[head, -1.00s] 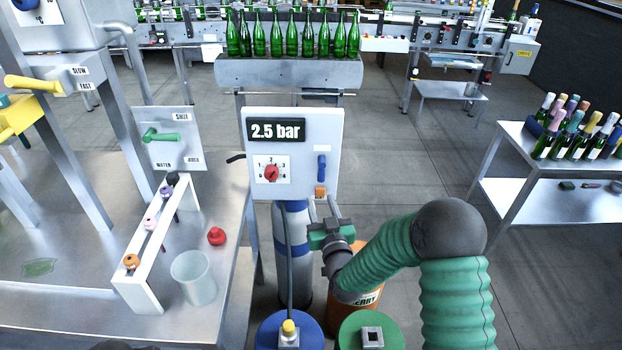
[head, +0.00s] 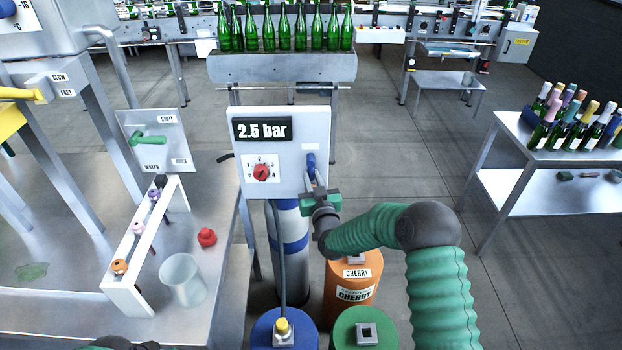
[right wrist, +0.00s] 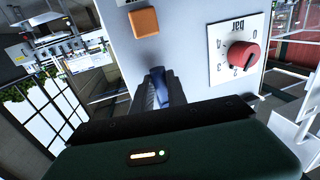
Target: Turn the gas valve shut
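The gas panel (head: 283,185) is a pale upright box with a "2.5 bar" display (head: 262,131), a red dial (head: 261,172) and a blue lever (head: 311,160), seemingly the gas valve. The lever stands upright at the panel's right side. My right gripper (head: 314,178) is at the lever, its two fingers apart, one on each side of its lower part. In the right wrist view the blue lever (right wrist: 160,84) shows between the fingers; whether they touch it is unclear. The red dial (right wrist: 243,56) is to its right there.
Below the panel stand a grey-blue gas cylinder (head: 291,245) and orange (head: 350,292), green (head: 365,318) and blue (head: 275,315) containers. A steel table (head: 60,240) at left holds a white rack (head: 128,285) and a cup (head: 184,279). Green bottles (head: 284,30) line the back.

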